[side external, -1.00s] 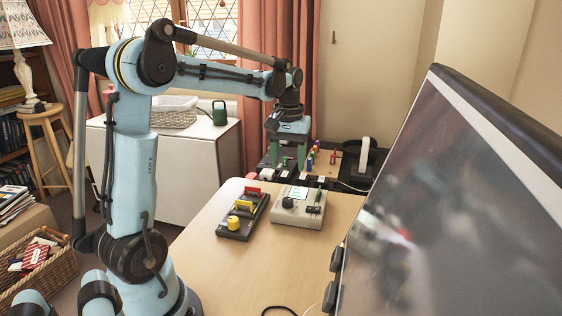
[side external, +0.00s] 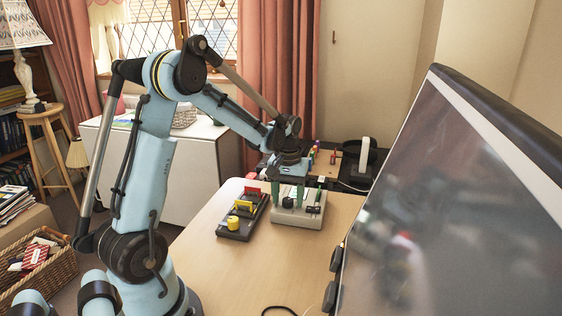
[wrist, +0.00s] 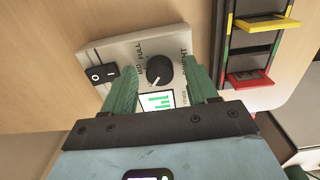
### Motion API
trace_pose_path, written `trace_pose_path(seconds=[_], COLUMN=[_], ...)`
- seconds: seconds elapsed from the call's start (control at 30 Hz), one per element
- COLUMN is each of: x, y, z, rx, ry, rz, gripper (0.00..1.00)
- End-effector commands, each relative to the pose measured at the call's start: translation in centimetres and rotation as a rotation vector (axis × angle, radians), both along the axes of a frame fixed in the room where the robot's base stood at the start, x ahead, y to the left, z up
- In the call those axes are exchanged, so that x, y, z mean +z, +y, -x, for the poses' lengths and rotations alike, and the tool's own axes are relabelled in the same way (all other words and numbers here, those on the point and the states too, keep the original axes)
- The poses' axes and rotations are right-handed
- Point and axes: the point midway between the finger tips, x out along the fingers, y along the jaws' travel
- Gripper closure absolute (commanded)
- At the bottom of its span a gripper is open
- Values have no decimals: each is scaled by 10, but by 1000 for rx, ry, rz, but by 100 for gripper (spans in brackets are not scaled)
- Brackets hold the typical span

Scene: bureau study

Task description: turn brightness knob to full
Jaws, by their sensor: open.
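The control box (side external: 311,216) is a pale unit on the desk, and it also shows in the wrist view (wrist: 118,50). Its round black knob (wrist: 159,69) has a light pointer mark and lettering around it, including "FULL". A small display (wrist: 157,100) with green bars sits beside the knob, partly hidden by my gripper. My gripper (wrist: 160,70) is open, with one green finger on each side of the knob and visible gaps between. In the side external view the knob (side external: 288,202) shows below my gripper (side external: 289,193). Whether the fingertips touch the box is unclear.
A black rocker switch (wrist: 98,73) is on the box, left of the knob. The large monitor (side external: 470,200) stands at right. Bare desk (side external: 275,265) lies in front.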

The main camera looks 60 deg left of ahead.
Motion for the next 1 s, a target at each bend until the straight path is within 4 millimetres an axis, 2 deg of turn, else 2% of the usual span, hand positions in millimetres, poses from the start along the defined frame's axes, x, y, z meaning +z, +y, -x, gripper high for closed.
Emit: trace_pose_path(seconds=[0.13,0.5,0.77,1.0], x=[0,0,0,0], y=[0,0,0,0], z=[0,0,0,0], rx=[0,0,-26,-146], ry=[0,0,0,1], rz=[0,0,0,0], gripper=[42,98,98,98])
